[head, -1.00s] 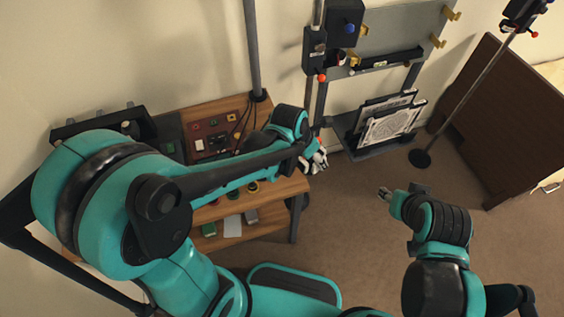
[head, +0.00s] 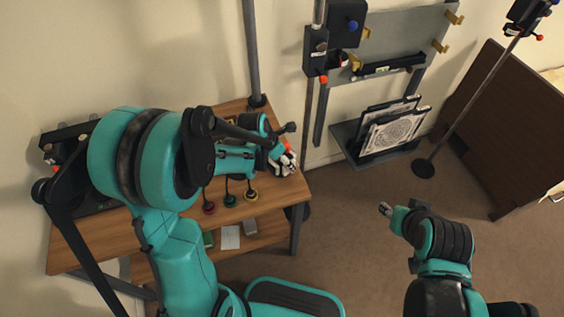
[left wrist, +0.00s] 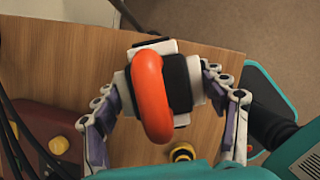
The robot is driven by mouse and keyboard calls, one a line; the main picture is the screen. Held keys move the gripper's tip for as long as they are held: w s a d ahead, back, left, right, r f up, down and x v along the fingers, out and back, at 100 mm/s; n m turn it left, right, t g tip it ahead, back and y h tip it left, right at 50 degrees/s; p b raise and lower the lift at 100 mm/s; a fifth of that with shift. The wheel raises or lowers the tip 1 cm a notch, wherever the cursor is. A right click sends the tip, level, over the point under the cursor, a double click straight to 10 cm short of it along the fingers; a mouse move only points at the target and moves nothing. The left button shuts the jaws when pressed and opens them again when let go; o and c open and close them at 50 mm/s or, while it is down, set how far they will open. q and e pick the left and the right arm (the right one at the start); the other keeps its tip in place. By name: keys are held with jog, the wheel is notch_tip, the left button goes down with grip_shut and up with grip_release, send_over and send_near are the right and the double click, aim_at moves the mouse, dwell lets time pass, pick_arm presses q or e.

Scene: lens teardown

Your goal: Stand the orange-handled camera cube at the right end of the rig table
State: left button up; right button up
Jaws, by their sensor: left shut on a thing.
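The camera cube, black and white with a thick orange handle (left wrist: 152,96), sits between the fingers of my left gripper (left wrist: 165,100) in the left wrist view. The fingers are shut on it from both sides. In the head view my left gripper (head: 284,162) is at the right end of the wooden rig table (head: 292,188), and a bit of the orange handle (head: 288,147) shows. Bare wood of the table also shows in the left wrist view (left wrist: 62,62). I cannot tell whether the cube touches the tabletop. My right gripper (head: 385,209) is away to the right over the floor; its fingers are too small to read.
A yellow-topped knob (left wrist: 182,152) is close below the cube, and a dark red box (left wrist: 52,132) is at lower left in the wrist view. Several corded knobs (head: 230,200) are at the table's front. A rack with patterned boards (head: 395,135) stands right of the table.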

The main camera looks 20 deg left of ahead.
pick_arm(q)
jog(key=shift+f, duration=0.45)
jog(key=shift+r, duration=0.15)
jog(key=o, duration=1.3)
jog(key=shift+f, duration=0.2)
jog(key=shift+c, duration=0.2)
jog(key=o, duration=0.4)
jog(key=shift+r, duration=0.1)
